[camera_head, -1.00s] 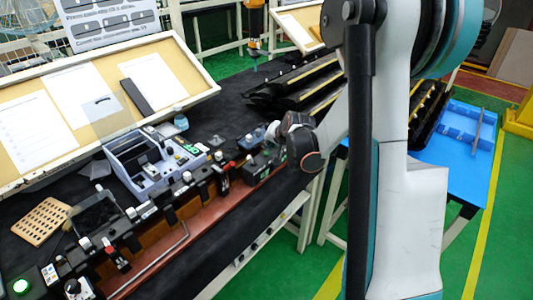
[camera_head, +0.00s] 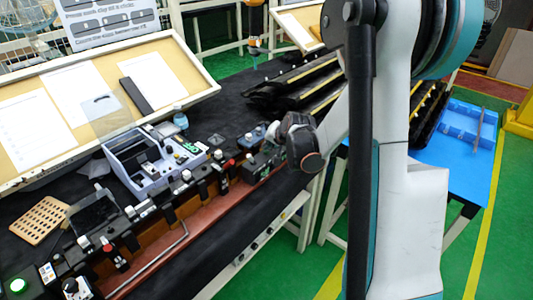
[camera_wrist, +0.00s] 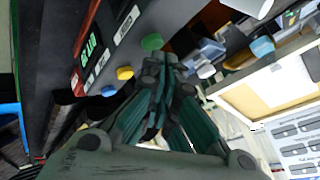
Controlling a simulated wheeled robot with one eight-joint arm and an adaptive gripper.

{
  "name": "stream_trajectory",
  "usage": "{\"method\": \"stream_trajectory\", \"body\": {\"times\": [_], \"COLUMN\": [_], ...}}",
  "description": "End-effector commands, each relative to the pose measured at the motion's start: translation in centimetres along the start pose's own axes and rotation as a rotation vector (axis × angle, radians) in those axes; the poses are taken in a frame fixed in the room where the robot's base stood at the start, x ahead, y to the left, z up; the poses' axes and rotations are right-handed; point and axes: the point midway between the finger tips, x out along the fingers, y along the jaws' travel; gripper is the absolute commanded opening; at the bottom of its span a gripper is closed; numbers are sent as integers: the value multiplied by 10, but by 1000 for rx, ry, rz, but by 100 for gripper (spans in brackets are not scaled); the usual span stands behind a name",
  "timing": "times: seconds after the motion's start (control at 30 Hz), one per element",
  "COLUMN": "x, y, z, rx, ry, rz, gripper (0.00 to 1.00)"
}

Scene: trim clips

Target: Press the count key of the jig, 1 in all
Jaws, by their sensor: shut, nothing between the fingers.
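The jig is a long dark fixture with a red-brown front (camera_head: 200,208) and several clamps, running along the bench in the head view. At its far end is a dark box with a green-lit display (camera_wrist: 88,50). In the wrist view this box has a green button (camera_wrist: 152,42), a yellow button (camera_wrist: 125,73) and a blue button (camera_wrist: 108,90). I cannot tell which is the count key. My gripper (camera_wrist: 166,68) is shut and empty, its tips close to the green button; contact cannot be told. In the head view my dark gripper (camera_head: 298,142) hangs by the box, its fingertips unclear.
A grey-blue tray (camera_head: 142,178) with small parts stands behind the jig. A sloped board with papers (camera_head: 205,82) is at the back. A wooden peg block (camera_head: 40,220) lies at left. Black-and-yellow rails (camera_head: 300,90) lie beyond my gripper. A blue table (camera_head: 460,150) is at right.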

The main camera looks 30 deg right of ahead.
Motion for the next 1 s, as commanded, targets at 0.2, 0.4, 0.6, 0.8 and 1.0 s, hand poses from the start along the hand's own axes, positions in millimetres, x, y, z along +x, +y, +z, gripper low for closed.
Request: {"method": "stream_trajectory", "body": {"times": [0.2,0.4,0.6,0.8,1.0], "x": [0,0,2,4,5], "y": [0,0,2,3,4], "z": [0,0,2,3,4], "rx": [0,0,0,0,0], "ry": [0,0,0,0,0], "rz": [0,0,0,0,0], "gripper": [0,0,0,0,0]}}
